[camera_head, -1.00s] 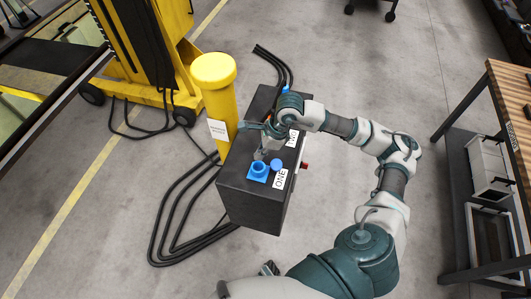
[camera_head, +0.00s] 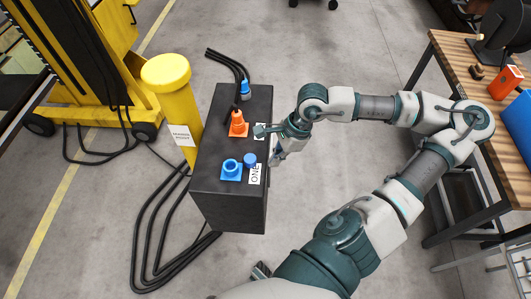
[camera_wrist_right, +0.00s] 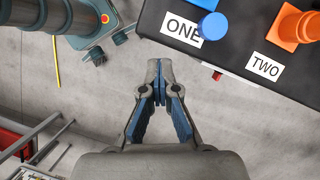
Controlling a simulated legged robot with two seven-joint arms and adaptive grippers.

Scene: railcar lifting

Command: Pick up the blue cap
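The blue cap (camera_head: 249,160) is a small round piece on top of the black box (camera_head: 218,185), beside a blue socket (camera_head: 231,169) and the label ONE. The cap also shows in the right wrist view (camera_wrist_right: 212,26), near the box edge. My right gripper (camera_head: 277,159) is just off the box's right side, apart from the cap. In the right wrist view my right gripper (camera_wrist_right: 160,68) has its fingertips together with nothing between them, over grey floor. My left gripper is not clearly seen.
An orange connector (camera_head: 238,124) stands farther back on the box beside the label TWO (camera_wrist_right: 265,66). A blue plug (camera_head: 245,91) is behind it. A yellow post (camera_head: 174,108) stands left of the box. A wooden workbench (camera_head: 456,62) is at right. Floor right of the box is clear.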

